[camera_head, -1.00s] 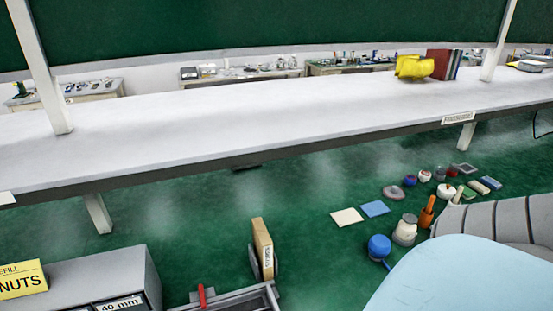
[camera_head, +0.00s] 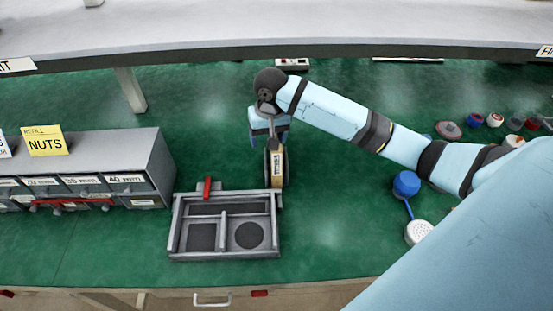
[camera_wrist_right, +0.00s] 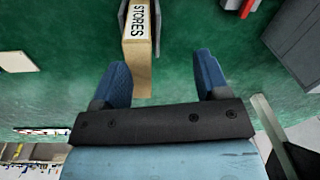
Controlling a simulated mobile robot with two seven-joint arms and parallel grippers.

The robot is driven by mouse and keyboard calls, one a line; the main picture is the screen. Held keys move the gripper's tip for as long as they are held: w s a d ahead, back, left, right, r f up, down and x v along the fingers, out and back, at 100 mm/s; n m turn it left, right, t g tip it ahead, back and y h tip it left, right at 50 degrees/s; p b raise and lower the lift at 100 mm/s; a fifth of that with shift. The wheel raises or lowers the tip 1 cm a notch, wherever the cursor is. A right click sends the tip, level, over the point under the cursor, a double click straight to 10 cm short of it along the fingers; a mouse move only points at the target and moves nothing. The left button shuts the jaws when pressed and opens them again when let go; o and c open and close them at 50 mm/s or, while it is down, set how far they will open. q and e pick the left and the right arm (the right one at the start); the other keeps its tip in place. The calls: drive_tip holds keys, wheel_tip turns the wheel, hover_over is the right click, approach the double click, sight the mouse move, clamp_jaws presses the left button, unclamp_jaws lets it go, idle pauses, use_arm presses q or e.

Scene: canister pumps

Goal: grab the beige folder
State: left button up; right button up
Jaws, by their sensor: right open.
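The beige folder (camera_head: 277,168) stands upright on the green bench top, just behind the right end of the grey tray, with a dark holder at its side. In the right wrist view the folder (camera_wrist_right: 138,60) shows its edge with a "STORES" label, ahead of the gripper and left of the middle of the jaws. My right gripper (camera_head: 269,140) is over the far end of the folder in the head view. In the wrist view my right gripper (camera_wrist_right: 160,75) is open, its blue fingers apart with nothing held between them. My left gripper is out of view.
A grey compartment tray (camera_head: 225,252) with a red handle sits in front of the folder. A grey drawer cabinet (camera_head: 150,150) with a yellow "NUTS" sign (camera_head: 45,141) stands left. A blue-capped tool (camera_head: 405,183) and several small items lie right. Green bench between is clear.

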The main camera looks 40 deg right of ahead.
sight(276, 157)
drive_tip(key=w+d+r+m, duration=0.3)
drive_tip(key=w+d+r, duration=0.1)
drive_tip(key=d+r, duration=0.1)
wheel_tip(276, 157, down, 13)
drive_tip(key=shift+d+g+h+p, duration=0.2)
drive_tip(key=shift+g+h+p, duration=0.1)
drive_tip(key=shift+p, duration=0.1)
drive_tip(key=shift+f, duration=0.1)
drive_tip(key=shift+c, duration=0.5)
clamp_jaws()
